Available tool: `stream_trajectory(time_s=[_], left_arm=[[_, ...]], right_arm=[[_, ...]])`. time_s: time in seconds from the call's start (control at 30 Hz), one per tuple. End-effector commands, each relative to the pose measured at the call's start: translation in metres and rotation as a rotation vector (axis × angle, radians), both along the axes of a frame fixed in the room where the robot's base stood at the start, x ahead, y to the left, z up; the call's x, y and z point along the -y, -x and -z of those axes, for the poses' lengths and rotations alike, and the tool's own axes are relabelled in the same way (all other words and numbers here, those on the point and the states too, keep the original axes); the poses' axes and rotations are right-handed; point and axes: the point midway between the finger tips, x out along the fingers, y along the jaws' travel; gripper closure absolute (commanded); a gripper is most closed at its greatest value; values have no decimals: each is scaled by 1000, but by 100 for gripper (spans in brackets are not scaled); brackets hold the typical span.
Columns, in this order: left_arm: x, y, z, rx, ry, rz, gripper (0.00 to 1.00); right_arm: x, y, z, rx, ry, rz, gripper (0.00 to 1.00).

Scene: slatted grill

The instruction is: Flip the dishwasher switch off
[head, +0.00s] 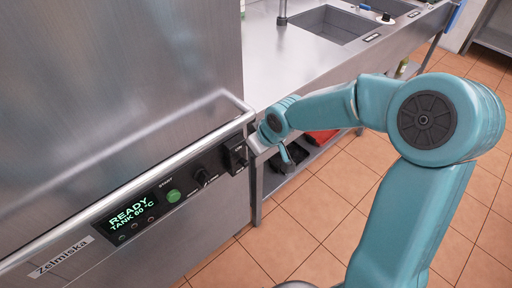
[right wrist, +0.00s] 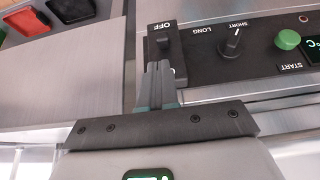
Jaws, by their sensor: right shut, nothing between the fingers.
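The dishwasher switch (head: 236,157) is a black rocker or lever on a dark plate at the right end of the dishwasher's control panel. In the right wrist view the switch (right wrist: 163,42) shows with the word OFF, upside down, at its far end. My right gripper (right wrist: 160,68) is shut and empty. Its fingertips are right at the near side of the switch and overlap it; I cannot tell whether they touch. In the head view my right gripper (head: 259,142) reaches the panel's end from the right. The fingers hide part of the switch. My left gripper is not in view.
The panel holds a lit display (head: 128,211) reading READY, TANK 60 °C, a green START button (head: 173,196) and a SHORT/LONG knob (head: 202,176). A long handle bar (head: 150,186) runs above the panel. A steel counter (head: 300,62) with a sink adjoins at right.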

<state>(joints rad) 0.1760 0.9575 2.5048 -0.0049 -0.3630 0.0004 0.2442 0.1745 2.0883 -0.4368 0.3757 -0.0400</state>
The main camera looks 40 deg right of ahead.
Motion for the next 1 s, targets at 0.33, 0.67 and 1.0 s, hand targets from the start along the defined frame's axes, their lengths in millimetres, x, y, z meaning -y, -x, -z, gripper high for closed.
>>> stream_trajectory(time_s=[0.33, 0.67, 1.0], left_arm=[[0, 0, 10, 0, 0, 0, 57], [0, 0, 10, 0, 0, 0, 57], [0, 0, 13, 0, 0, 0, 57]], right_arm=[[-4, -27, 50, -1, 0, 0, 100], [-4, -30, 56, 1, -1, 1, 100], [-4, -33, 57, 11, -1, 0, 100]])
